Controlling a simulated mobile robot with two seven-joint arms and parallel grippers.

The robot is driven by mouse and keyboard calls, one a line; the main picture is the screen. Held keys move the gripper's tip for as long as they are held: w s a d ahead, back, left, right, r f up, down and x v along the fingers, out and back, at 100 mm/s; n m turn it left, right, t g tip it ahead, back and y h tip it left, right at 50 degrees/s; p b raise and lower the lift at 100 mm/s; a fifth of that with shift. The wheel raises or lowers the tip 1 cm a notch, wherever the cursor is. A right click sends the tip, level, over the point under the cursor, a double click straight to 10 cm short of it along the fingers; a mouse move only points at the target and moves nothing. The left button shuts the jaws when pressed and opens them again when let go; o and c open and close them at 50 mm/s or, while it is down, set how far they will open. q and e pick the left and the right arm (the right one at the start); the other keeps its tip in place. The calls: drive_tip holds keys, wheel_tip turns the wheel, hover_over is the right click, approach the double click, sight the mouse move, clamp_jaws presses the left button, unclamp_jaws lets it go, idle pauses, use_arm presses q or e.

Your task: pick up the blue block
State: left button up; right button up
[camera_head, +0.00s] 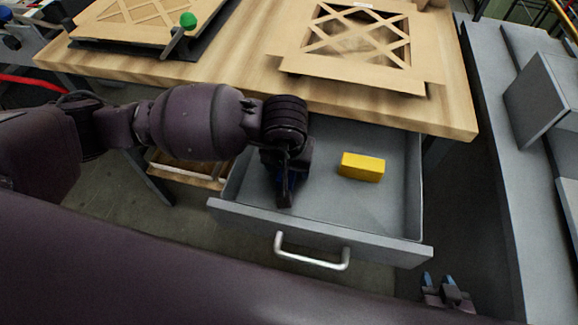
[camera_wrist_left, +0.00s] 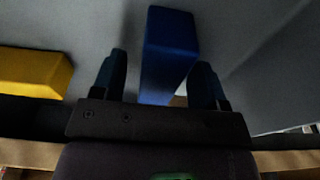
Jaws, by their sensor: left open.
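The blue block (camera_wrist_left: 168,45) shows in the left wrist view, lying between the two fingers of my left gripper (camera_wrist_left: 160,80). The fingers are apart, with a visible gap on each side of the block. In the head view my left gripper (camera_head: 286,185) points down into the open grey drawer (camera_head: 330,205), and it hides most or all of the block. My right gripper (camera_head: 440,284) is at the lower right of the head view, outside the drawer, with its fingertips apart and nothing between them.
A yellow block (camera_head: 362,167) lies in the drawer to the right of my left gripper; it also shows in the left wrist view (camera_wrist_left: 32,72). The wooden table (camera_head: 240,60) overhangs the drawer's back and carries framed filters (camera_head: 360,40). A drawer handle (camera_head: 312,262) faces front.

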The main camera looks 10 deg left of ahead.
use_arm(q)
drive_tip(key=shift+f, duration=0.2)
idle(0.4)
drive_tip(key=c, duration=1.1)
drive_tip(key=shift+o, duration=0.2)
drive_tip(key=shift+r, duration=0.1)
